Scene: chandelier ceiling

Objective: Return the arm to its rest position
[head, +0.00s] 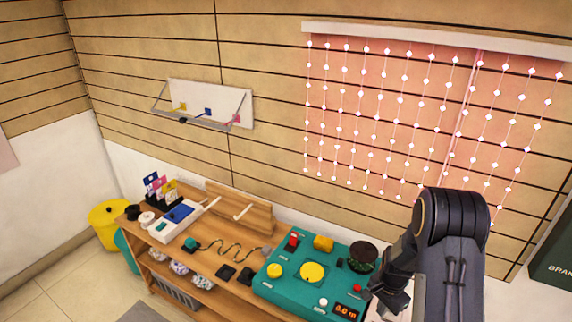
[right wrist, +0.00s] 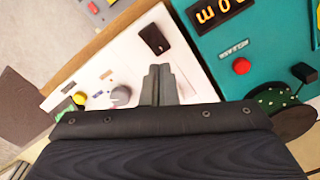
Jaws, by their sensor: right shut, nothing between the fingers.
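My right arm (head: 450,235) comes in from the lower right in the head view, bent at a black joint. My right gripper (head: 385,297) hangs at the right end of the teal console, partly hidden by the arm's own links. In the right wrist view its fingers (right wrist: 159,86) are together and hold nothing. My left gripper is in neither view.
The teal console (head: 275,289) with buttons and a small display stands on a wooden bench (head: 225,292). A wall rack (head: 210,102) and a bead curtain (head: 400,120) are behind. A yellow bin (head: 106,222) stands at left. The air above the bench's left part is clear.

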